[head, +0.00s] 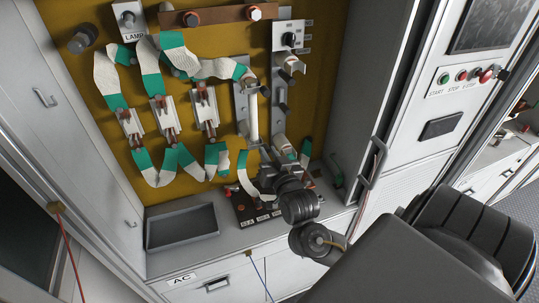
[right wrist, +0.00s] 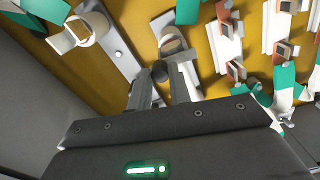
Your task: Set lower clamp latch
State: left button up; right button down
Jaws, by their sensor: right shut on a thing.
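A long white tube (head: 252,117) stands upright on the left metal strip of the yellow panel, between an upper clamp (head: 247,78) and a lower clamp. The lower clamp is mostly hidden behind my right gripper (head: 264,161) in the head view. In the right wrist view, a round clamp (right wrist: 172,42) with a brownish inside lies just beyond the fingertips. My right gripper (right wrist: 163,82) is shut on a small dark latch piece (right wrist: 160,72) beside this clamp. The latch's exact position is hard to tell. My left gripper is not in view.
A second clamp (right wrist: 85,30) stands beside it on another metal strip. Several white fuse holders (head: 167,115) with green-and-white straps hang left. A grey tray (head: 182,228) lies on the ledge below. The control cabinet (head: 440,100) with its handle stands close on the right.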

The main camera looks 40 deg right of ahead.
jog(key=shift+w+a+f+m+b, duration=0.2)
jog(key=shift+a+f+m+b, duration=0.4)
jog(key=shift+m+b, duration=1.5)
jog(key=shift+w+a+f+m+b, duration=0.2)
jog(key=shift+a+f+m+b, duration=0.75)
jog(key=shift+m, duration=1.95)
jog(key=shift+w+a+f+m+b, duration=0.15)
jog(key=shift+f+m+b, duration=0.3)
jog(key=shift+m+b, duration=1.8)
jog(key=shift+m, duration=0.45)
jog(key=c, duration=1.3)
grip_release()
jog(key=shift+w, duration=0.15)
